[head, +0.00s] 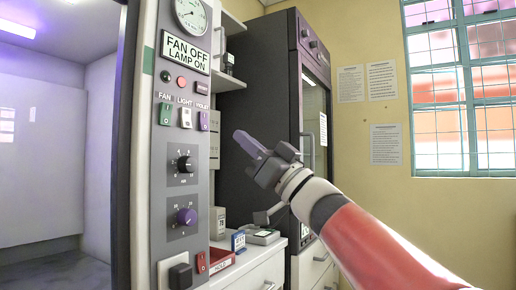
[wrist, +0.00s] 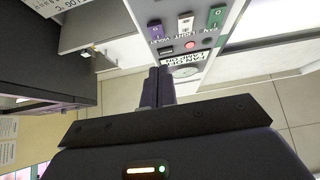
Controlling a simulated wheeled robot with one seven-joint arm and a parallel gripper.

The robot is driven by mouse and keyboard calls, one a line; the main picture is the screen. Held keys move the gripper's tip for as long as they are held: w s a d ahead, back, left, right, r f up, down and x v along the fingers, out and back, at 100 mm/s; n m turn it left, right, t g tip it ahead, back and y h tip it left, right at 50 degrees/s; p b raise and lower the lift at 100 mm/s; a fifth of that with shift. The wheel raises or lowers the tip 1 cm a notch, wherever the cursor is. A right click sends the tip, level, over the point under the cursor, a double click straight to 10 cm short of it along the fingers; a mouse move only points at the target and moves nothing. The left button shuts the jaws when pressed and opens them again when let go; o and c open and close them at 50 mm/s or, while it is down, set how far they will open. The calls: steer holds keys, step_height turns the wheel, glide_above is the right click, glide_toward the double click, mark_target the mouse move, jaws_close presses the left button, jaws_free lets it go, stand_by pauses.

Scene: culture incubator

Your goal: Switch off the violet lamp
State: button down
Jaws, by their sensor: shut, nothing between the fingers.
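A grey control panel (head: 195,155) carries three rocker switches under the labels FAN, LIGHT and one I read as VIOLET. The violet switch (head: 202,117) is purple, at the right of the row; it also shows in the wrist view (wrist: 156,31), which is upside down. The violet lamp (head: 17,29) glows at the top of the cabinet at far left. The sign (head: 186,52) reads FAN OFF, LAMP ON. My gripper (head: 240,138) is shut and empty, right of the switches and apart from the panel. Its closed fingers (wrist: 158,86) point toward the panel in the wrist view.
The white light switch (head: 186,116) and green fan switch (head: 167,114) sit close left of the violet one. A dark cabinet (head: 262,105) stands behind my gripper. A counter (head: 250,262) holds small boxes.

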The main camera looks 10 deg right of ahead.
mark_target(205, 124)
steer(key=shift+w+a+r+p, duration=0.15)
steer(key=shift+w+a+r, duration=0.2)
steer(key=shift+w+a, duration=0.5)
steer(key=shift+w+a+r+p, duration=0.15)
steer(key=shift+w+a+r, duration=0.15)
steer(key=shift+w+a, duration=0.55)
steer(key=shift+w+a+r+p, duration=0.15)
steer(key=shift+w+a+r, duration=0.3)
steer(key=shift+a, duration=0.7)
steer(key=shift+f, duration=0.15)
steer(key=shift+w+a+f+b, duration=0.15)
steer(key=shift+f+b, duration=0.1)
steer(key=shift+b, duration=0.35)
steer(key=shift+w+a+r+y, duration=0.1)
steer(key=shift+r+y, duration=0.05)
steer(key=shift+y, duration=0.15)
